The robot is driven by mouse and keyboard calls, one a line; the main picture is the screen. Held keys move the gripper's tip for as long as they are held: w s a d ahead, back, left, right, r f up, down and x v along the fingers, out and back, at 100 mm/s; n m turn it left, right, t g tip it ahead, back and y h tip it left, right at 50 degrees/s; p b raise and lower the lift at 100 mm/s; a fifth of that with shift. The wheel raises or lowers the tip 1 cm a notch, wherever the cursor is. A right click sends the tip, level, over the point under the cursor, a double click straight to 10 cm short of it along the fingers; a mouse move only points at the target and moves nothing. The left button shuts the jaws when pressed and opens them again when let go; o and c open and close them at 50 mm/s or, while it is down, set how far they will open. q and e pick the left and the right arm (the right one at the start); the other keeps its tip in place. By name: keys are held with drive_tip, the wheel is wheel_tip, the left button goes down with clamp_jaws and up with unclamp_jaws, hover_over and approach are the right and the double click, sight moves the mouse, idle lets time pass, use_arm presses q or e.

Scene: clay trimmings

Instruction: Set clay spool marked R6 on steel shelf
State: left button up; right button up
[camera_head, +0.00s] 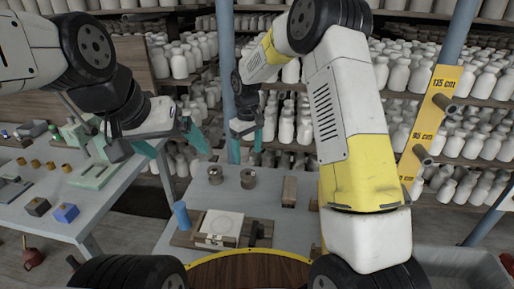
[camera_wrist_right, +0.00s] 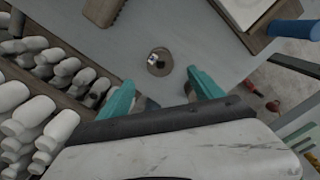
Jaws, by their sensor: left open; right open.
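Two small brown-grey spools stand apart on the grey table, a left one (camera_head: 215,174) and a right one (camera_head: 248,179). Their markings are too small to read, so I cannot tell which is R6. My right gripper (camera_head: 246,145) is open and empty above and behind them. In the right wrist view, one round spool (camera_wrist_right: 159,64) with a pale mark lies on the table beyond the gap between the open fingers of my right gripper (camera_wrist_right: 160,78). My left gripper (camera_head: 173,145) is open and empty, left of the spools. I cannot make out a clear steel shelf.
A board with a white square block (camera_head: 220,222) lies at the table's front, beside a blue cylinder (camera_head: 181,215). A brown block (camera_head: 290,191) is on the right. A side table (camera_head: 75,222) holds small blocks. A yellow height-marked post (camera_head: 429,120) with pegs and bottle-filled racks stand behind.

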drive_tip(key=s+d+r+m+t, duration=0.1)
drive_tip(key=s+d+r, duration=0.2)
drive_tip(key=r, duration=0.2)
drive_tip(key=s+d+r+m+t+y, duration=0.1)
drive_tip(key=s+d+r, duration=0.25)
drive_tip(key=r, duration=0.25)
drive_tip(key=s+d+r+m+t, duration=0.1)
drive_tip(key=s+d+r, duration=0.1)
drive_tip(key=s+r, duration=0.25)
drive_tip(key=s+d+r+m+t, duration=0.1)
drive_tip(key=s+d+r+m, duration=0.1)
drive_tip(key=s, duration=0.7)
drive_tip(key=s+d+r+m+t+y, duration=0.1)
drive_tip(key=s+d+r+m+t, duration=0.1)
drive_tip(key=s, duration=0.7)
drive_tip(key=shift+d+r+m, duration=0.3)
drive_tip(key=shift+d+r, duration=0.4)
drive_tip(key=shift+d, duration=0.1)
